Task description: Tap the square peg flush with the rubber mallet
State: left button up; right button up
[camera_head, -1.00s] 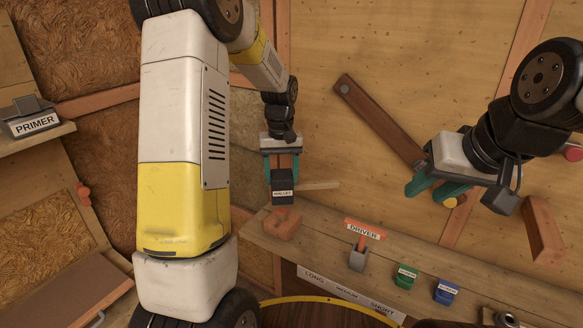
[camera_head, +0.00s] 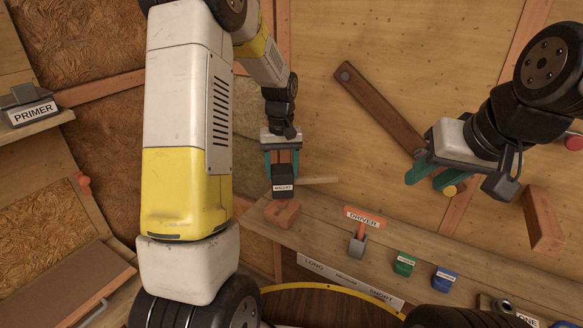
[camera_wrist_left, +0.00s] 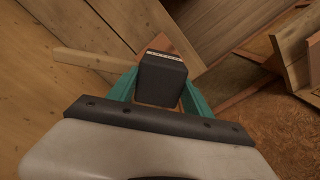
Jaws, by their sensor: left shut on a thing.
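My left gripper (camera_head: 282,170) is shut on the mallet, whose black head (camera_head: 283,179) carries a white label reading MALLET. Its pale wooden handle (camera_head: 318,180) sticks out to the right in the head view. In the left wrist view the black head (camera_wrist_left: 162,78) sits between the teal fingers and the handle (camera_wrist_left: 90,60) points left. The head is just above a reddish-brown wooden rest (camera_head: 282,212) on the shelf; I cannot tell if they touch. My right gripper (camera_head: 428,184) is open in front of the wall. I cannot make out the square peg.
The wooden shelf (camera_head: 325,236) also holds an orange DRIVER (camera_head: 365,218) in a grey holder, a green block (camera_head: 404,262) and a blue block (camera_head: 445,279). A dark wooden bar (camera_head: 378,108) lies on the wall near the right gripper.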

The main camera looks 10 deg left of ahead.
pick_arm(q)
jog(key=shift+r, duration=0.75)
jog(key=shift+f, duration=2.65)
jog(key=shift+w+r, duration=0.1)
jog(key=shift+r, duration=2.2)
